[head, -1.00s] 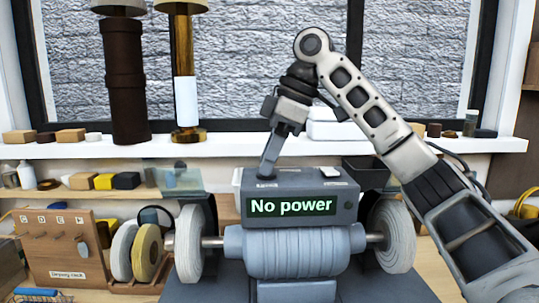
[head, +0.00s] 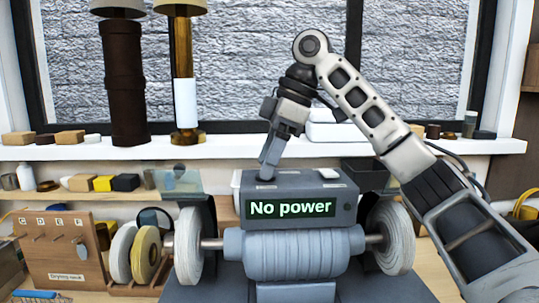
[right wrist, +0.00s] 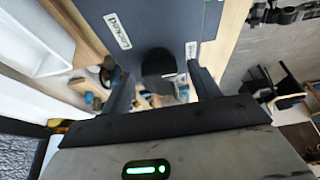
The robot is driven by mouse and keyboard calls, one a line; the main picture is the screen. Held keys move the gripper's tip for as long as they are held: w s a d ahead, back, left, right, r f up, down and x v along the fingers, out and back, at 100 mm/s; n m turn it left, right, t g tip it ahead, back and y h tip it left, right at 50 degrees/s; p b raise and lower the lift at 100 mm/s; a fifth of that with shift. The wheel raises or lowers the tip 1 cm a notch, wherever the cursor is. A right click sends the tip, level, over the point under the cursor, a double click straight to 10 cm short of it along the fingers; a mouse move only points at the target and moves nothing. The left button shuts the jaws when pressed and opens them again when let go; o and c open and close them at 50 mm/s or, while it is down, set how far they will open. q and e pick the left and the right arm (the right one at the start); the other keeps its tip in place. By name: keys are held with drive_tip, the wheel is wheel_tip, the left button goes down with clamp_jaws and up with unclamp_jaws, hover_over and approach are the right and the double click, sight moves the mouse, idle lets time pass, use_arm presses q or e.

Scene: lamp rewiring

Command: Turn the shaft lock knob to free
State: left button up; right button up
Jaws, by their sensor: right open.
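The polishing machine's grey box (head: 330,190) stands in the middle, with a green "No power" display (head: 291,208) on its front. My right gripper (head: 268,172) points down at the left part of the box's top. In the right wrist view, a dark knob (right wrist: 158,64) sits between the two spread fingers of the right gripper (right wrist: 160,85), with a gap visible on each side. Small white labels (right wrist: 117,31) are on the box top; I cannot read them surely. In the head view the fingers mostly hide the knob. My left gripper is out of view.
White polishing wheels (head: 393,238) flank the machine's ribbed motor housing (head: 290,254). A wooden rack (head: 62,250) stands at the left with more wheels beside it. A window sill (head: 230,146) holds two lamp columns and small blocks behind. My right arm crosses the right side.

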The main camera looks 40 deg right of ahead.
drive_tip(key=v, duration=1.6)
drive_tip(key=shift+w, duration=0.1)
idle(0.4)
